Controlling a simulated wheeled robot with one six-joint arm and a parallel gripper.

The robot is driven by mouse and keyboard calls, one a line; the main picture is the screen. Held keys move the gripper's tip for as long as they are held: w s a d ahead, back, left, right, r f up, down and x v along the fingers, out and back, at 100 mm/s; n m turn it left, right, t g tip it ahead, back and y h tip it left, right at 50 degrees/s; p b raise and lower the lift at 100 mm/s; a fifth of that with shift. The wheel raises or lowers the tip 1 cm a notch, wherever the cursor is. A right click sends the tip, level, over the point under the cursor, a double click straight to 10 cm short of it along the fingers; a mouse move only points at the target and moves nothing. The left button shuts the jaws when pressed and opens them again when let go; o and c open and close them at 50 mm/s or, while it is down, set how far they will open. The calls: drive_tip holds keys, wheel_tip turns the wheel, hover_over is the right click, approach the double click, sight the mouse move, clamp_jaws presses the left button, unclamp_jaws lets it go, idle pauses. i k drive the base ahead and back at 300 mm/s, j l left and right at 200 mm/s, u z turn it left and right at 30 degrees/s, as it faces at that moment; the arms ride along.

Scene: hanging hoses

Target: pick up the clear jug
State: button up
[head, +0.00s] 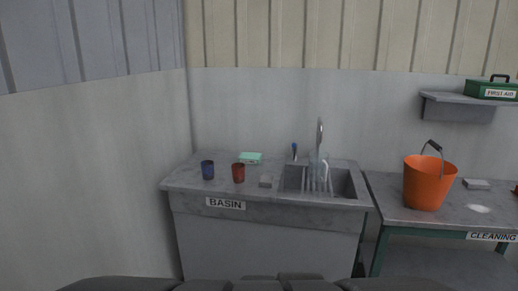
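The clear jug (317,165) appears as a faint see-through shape with a pale handle at its right. It stands at the sink (348,184), in front of the tap (320,135), and seems to be on the ribbed drainer across the basin. Its outline is hard to make out against the wall and the sink. My gripper is not in view.
The grey basin counter (185,180) carries a blue cup (207,170), a red cup (238,173), a teal box (250,158) and a small grey block (265,181). An orange bucket (428,183) stands on the cleaning table (400,214) at right. A wall shelf (458,108) holds a first aid box (491,89).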

sight(318, 160)
drive_tip(key=i+l+u, duration=0.1)
drive_tip(key=i+l, duration=0.5)
drive_tip(key=i, duration=0.2)
drive_tip(key=i+l, duration=0.65)
drive_tip(key=i+j+u, duration=0.05)
drive_tip(key=i, duration=0.1)
